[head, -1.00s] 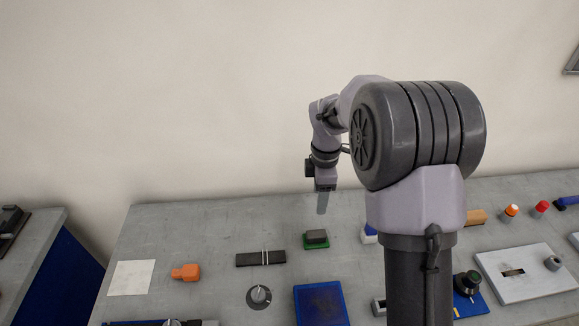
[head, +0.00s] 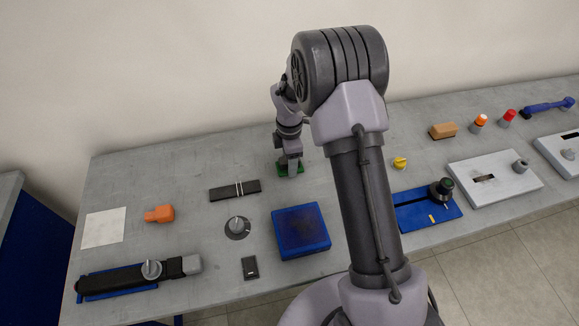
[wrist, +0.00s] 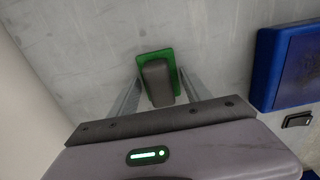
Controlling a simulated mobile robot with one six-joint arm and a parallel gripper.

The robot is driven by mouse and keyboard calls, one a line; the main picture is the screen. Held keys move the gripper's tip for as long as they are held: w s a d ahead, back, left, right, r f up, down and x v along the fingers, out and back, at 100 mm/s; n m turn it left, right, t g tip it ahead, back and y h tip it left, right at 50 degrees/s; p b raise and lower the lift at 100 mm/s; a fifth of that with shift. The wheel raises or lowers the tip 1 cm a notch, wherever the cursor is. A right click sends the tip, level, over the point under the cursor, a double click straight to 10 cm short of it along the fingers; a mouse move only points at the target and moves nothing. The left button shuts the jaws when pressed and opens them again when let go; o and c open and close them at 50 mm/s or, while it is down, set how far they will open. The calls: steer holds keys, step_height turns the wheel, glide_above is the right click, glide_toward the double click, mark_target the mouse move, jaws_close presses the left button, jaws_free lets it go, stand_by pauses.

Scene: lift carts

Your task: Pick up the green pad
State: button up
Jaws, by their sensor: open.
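The green pad (wrist: 152,54) lies on the grey table with a dark grey block on top (wrist: 156,78). In the wrist view it sits between my open fingers, with its far edge beyond them. My gripper (wrist: 160,82) has one finger on each side of the grey block. In the head view my gripper (head: 289,168) is low over the green pad (head: 282,171), hiding most of it. Whether the fingers touch the block or pad cannot be told.
A blue tray (head: 315,249) stands nearby. A black bar with white bands (head: 221,192), a grey knob (head: 236,225) and an orange piece (head: 159,213) lie to the left. A yellow knob (head: 399,162) is to the right. The table around the pad is mostly clear.

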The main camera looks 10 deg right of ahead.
steer(key=shift+r, duration=0.15)
steer(key=shift+c, duration=0.8)
jaws_close()
steer(key=shift+r, duration=0.1)
step_height(320, 180, up, 10)
steer(key=p, duration=0.3)
